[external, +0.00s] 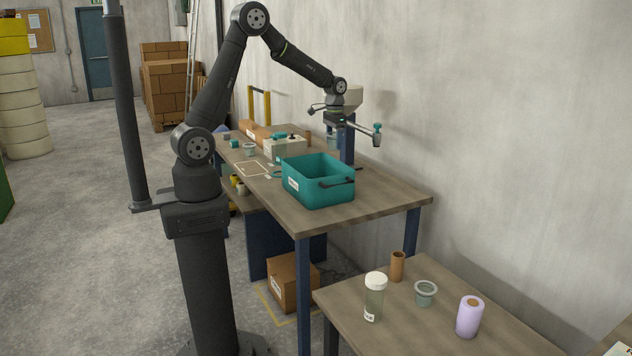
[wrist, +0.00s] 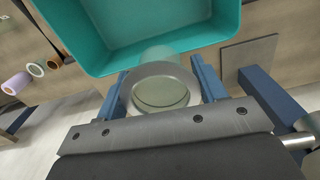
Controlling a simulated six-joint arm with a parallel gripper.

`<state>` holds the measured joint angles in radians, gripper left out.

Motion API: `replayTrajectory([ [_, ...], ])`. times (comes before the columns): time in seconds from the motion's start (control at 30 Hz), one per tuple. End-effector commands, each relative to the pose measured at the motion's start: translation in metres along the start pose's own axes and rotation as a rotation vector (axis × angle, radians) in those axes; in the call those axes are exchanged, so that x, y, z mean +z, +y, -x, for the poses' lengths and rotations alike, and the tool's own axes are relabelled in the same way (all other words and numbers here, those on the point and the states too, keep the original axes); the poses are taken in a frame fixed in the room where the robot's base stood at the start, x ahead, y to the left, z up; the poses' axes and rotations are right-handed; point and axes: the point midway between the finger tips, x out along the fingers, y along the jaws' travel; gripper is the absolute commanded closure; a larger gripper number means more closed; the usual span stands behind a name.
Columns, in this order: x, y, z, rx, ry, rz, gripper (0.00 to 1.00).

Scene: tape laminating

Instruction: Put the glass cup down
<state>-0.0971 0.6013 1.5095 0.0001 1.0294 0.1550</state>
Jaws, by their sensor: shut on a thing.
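My gripper (wrist: 162,84) is shut on a glass cup (wrist: 160,92). In the wrist view the cup's round, thick rim faces the camera between the two blue fingers, and its clear wall overlaps the edge of the teal bin (wrist: 135,62). In the external view my gripper (external: 341,138) is over the far side of the long table, beyond the teal bin (external: 318,190). The cup (external: 332,142) shows there only as a small pale shape by the fingers. I cannot tell its exact height above the table.
The long table (external: 385,202) also holds a pale box (external: 285,149) and small items at its far end. A nearer table (external: 400,325) carries a lidded jar (external: 375,298), brown tube (external: 398,266), grey-green ring-shaped item (external: 426,293) and lilac roll (external: 469,318). A wall runs along the right.

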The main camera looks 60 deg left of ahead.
Motion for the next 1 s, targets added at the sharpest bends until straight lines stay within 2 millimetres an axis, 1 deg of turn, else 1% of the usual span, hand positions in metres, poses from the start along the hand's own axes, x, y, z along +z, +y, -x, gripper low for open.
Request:
replayTrajectory([
  [0.03, 0.011, -0.024, 0.000, 0.000, -0.001, 0.039, 0.59],
  [0.2, 0.048, -0.087, -0.001, 0.000, 0.000, 0.149, 0.59],
  [0.27, 0.063, -0.107, -0.001, 0.000, 0.000, 0.187, 0.59],
  [0.3, 0.074, -0.120, -0.002, 0.000, -0.001, 0.213, 0.59],
  [0.37, 0.090, -0.139, -0.002, 0.000, 0.000, 0.252, 0.59],
  [0.4, 0.102, -0.150, -0.002, 0.000, 0.000, 0.277, 0.59],
  [0.5, 0.129, -0.174, -0.003, 0.000, -0.001, 0.334, 0.59],
  [0.6, 0.151, -0.192, -0.004, 0.000, 0.000, 0.381, 0.59],
  [0.7, 0.170, -0.205, -0.005, -0.001, 0.000, 0.417, 0.59],
  [0.83, 0.189, -0.217, -0.005, -0.001, 0.000, 0.455, 0.59],
  [0.9, 0.188, -0.215, -0.020, 0.002, -0.005, 0.451, 0.59],
  [1.0, 0.188, -0.215, -0.035, 0.002, -0.004, 0.450, 0.59],
])
